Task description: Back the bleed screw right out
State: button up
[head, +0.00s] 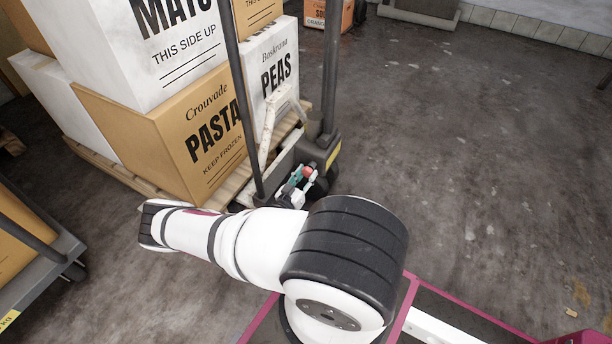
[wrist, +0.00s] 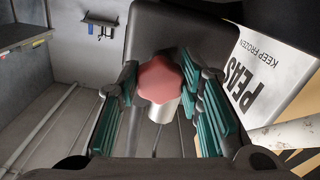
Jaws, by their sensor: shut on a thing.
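The bleed screw (wrist: 160,79) has a red lobed head, with a pale metal cylinder showing just below it in the wrist view. It shows as a small red spot in the head view (head: 308,171), at the dark body of the pallet truck (head: 325,152). My gripper (wrist: 161,84) has its green-padded fingers on either side of the red head and is shut on it. In the head view my gripper (head: 300,181) reaches in low at the truck, partly hidden behind my arm. The screw's thread and its seat cannot be made out.
Stacked cartons, including a brown PASTA box (head: 185,140) and a white PEAS box (head: 272,75), stand on a wooden pallet (head: 130,178) beside the truck. A grey cart (head: 45,262) stands at the left. The floor to the right is mostly clear.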

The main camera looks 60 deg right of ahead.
jog(key=shift+d+r, duration=0.1)
jog(key=o, duration=1.1)
jog(key=shift+o, duration=0.2)
jog(key=a, duration=1.2)
jog(key=shift+s, duration=0.45)
